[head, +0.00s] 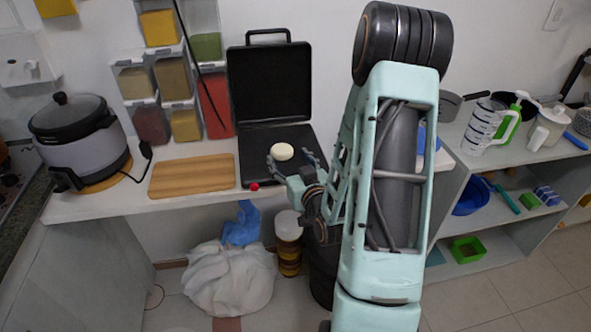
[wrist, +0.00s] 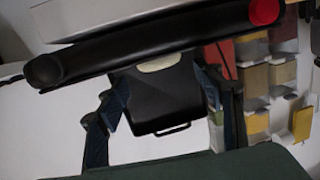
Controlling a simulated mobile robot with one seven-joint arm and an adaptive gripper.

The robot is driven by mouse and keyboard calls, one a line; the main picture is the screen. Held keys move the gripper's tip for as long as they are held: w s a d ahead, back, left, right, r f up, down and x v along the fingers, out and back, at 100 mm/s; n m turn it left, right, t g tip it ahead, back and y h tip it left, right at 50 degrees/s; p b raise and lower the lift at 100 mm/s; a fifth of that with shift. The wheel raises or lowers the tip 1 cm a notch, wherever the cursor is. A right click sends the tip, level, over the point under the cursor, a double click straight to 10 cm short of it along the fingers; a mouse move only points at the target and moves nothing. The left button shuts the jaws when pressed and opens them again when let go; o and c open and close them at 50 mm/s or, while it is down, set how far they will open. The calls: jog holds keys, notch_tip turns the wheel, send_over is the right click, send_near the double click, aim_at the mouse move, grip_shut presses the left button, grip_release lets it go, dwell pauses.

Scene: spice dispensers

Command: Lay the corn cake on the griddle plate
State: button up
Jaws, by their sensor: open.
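The corn cake (head: 282,152) is a small round pale disc. In the head view it appears to lie flat on the dark lower plate of the open griddle (head: 255,150). My gripper (head: 292,160) is open at the front right of the plate, its fingertips spread on either side of the cake. In the wrist view the picture is upside down; the cake (wrist: 160,62) shows partly, cut off by the dark front edge of the griddle (wrist: 150,42). My open fingers (wrist: 158,90) stand apart and no contact with the cake is clear.
The raised griddle lid (head: 270,85) stands behind the plate. A wooden board (head: 192,176) lies to the left, with a rice cooker (head: 75,135) beyond it. Spice dispensers (head: 172,85) hang on the wall. A red knob (head: 254,186) sits at the griddle's front.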

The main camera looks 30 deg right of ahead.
jog(key=shift+s+a+r+p, duration=0.1)
jog(key=shift+s+r+p, duration=0.25)
jog(key=shift+s+p, duration=0.4)
jog(key=p+v, duration=0.4)
jog(key=p, duration=0.3)
jog(key=shift+s+f, duration=0.2)
